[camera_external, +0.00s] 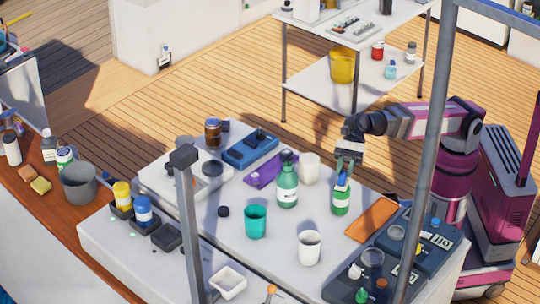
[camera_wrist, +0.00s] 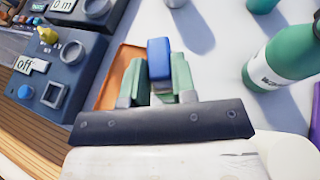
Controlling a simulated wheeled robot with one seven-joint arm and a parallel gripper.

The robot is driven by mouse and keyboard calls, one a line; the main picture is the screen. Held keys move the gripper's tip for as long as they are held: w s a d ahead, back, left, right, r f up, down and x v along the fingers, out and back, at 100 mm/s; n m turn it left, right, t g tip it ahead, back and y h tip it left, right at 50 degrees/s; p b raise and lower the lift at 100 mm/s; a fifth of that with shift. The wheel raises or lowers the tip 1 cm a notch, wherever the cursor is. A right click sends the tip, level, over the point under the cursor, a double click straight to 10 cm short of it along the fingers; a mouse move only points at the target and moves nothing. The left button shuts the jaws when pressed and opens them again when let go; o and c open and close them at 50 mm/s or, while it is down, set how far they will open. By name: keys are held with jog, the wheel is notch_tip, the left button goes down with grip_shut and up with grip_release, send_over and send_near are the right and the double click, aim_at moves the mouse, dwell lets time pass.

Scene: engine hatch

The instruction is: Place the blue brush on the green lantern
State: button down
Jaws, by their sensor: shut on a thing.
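My gripper (camera_external: 346,169) is shut on a small blue thing (camera_wrist: 159,58), which I take as the blue brush; only its blocky blue end shows between the pale green fingers in the wrist view. In the external view the blue (camera_external: 342,181) sits just below the fingertips. Directly under it stands a small upright green body with a white band (camera_external: 341,203), possibly the green lantern. I cannot tell whether the blue part touches it or is held just above. In the wrist view this green body is hidden or merges with the fingers.
A larger green bottle (camera_external: 288,187) and a white cup (camera_external: 309,168) stand to the left. A teal cup (camera_external: 255,222) and another white cup (camera_external: 309,248) stand nearer the front. An orange mat (camera_external: 372,219) and dark switch boxes (camera_external: 428,245) lie to the right.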

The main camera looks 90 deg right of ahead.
jog(key=shift+f, duration=0.15)
jog(key=c, duration=0.9)
grip_release()
jog(key=v, duration=1.2)
